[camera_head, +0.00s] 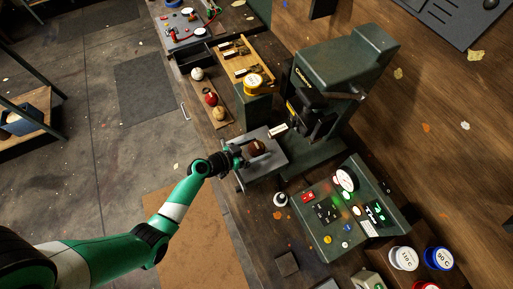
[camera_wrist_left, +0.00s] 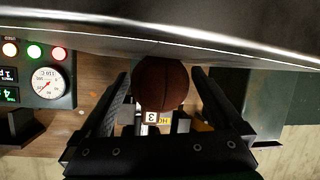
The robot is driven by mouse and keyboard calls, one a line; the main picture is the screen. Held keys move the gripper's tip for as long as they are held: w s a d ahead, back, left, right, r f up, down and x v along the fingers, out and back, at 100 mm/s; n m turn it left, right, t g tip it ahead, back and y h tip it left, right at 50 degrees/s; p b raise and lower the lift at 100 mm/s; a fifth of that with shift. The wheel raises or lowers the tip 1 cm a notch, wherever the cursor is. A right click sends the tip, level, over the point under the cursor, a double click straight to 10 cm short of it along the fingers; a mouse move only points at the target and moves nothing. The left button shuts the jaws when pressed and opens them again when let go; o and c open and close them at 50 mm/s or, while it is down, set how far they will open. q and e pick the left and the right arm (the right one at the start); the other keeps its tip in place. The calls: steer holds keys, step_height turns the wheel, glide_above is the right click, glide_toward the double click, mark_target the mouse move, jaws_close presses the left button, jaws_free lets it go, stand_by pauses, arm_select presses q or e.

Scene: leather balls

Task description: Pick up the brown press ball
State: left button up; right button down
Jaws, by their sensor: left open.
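The brown press ball (camera_head: 257,147) sits on the grey plate (camera_head: 270,160) of the green press (camera_head: 335,80). My left gripper (camera_head: 246,153) reaches it from the left, its open fingers on either side of the ball. In the left wrist view the dark brown ball (camera_wrist_left: 160,83) shows between the two spread fingers, near their tips. I cannot tell whether either finger touches it. My right gripper is not in view.
A wooden tray with a white ball (camera_head: 197,73), a red ball (camera_head: 211,98) and a tan ball (camera_head: 219,113) lies behind. A control box (camera_head: 340,210) with gauge and buttons stands right of the gripper. The press head overhangs nearby. Paint cans (camera_head: 403,257) stand front right.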

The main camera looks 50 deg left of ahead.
arm_select(q)
steer(key=shift+r, duration=0.1)
steer(key=c, duration=1.5)
